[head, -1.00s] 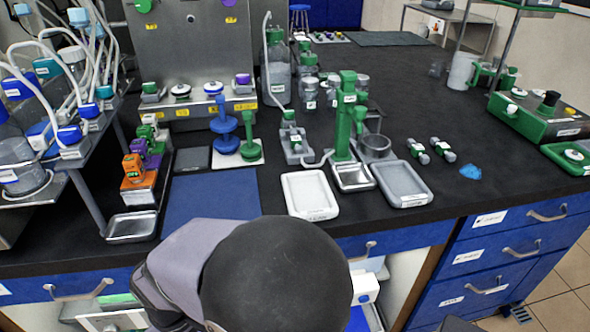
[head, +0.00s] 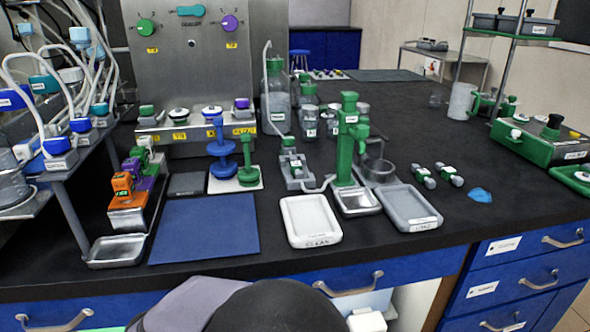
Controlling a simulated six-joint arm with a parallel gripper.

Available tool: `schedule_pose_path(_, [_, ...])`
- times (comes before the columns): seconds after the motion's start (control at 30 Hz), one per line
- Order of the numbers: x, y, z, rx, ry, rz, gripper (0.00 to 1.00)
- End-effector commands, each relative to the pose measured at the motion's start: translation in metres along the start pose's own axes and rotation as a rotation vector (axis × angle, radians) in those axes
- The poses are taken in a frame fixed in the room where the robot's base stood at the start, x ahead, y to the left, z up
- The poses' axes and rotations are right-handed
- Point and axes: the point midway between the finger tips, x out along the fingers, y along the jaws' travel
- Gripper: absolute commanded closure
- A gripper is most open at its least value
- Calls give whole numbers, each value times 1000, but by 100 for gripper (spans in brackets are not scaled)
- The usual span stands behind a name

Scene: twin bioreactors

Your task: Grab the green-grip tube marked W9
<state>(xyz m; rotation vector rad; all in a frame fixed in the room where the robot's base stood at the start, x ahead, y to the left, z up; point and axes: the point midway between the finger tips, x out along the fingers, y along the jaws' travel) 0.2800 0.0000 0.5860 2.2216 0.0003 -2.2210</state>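Two small tubes with green grips and white labels lie side by side on the right part of the black bench, the left one (head: 423,176) and the right one (head: 450,174). Other green-capped pieces stand in the rack at the left, behind the orange (head: 123,185) and purple (head: 141,176) ones. A small grey holder (head: 296,177) in the middle carries another green-topped piece. The labels are too small to read, so I cannot tell which is marked W9. My gripper is not in view; only a dark rounded part of my arm shows at the bottom edge.
A white tray (head: 311,220) and a grey tray (head: 411,208) lie at the front middle. A tall green stand (head: 347,140) rises behind them. A blue mat (head: 205,228) lies left. Bare bench surrounds the two lying tubes, with a blue crumpled piece (head: 480,195) at their right.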

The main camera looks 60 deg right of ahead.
Motion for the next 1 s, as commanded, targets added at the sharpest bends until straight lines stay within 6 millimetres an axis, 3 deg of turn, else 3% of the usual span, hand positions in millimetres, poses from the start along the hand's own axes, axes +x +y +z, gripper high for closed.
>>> schedule_pose_path(0.47, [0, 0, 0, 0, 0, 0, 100])
schedule_pose_path(0.63, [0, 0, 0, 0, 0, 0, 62])
schedule_pose_path(0.67, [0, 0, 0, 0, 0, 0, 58])
schedule_pose_path(1.0, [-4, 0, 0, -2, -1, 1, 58])
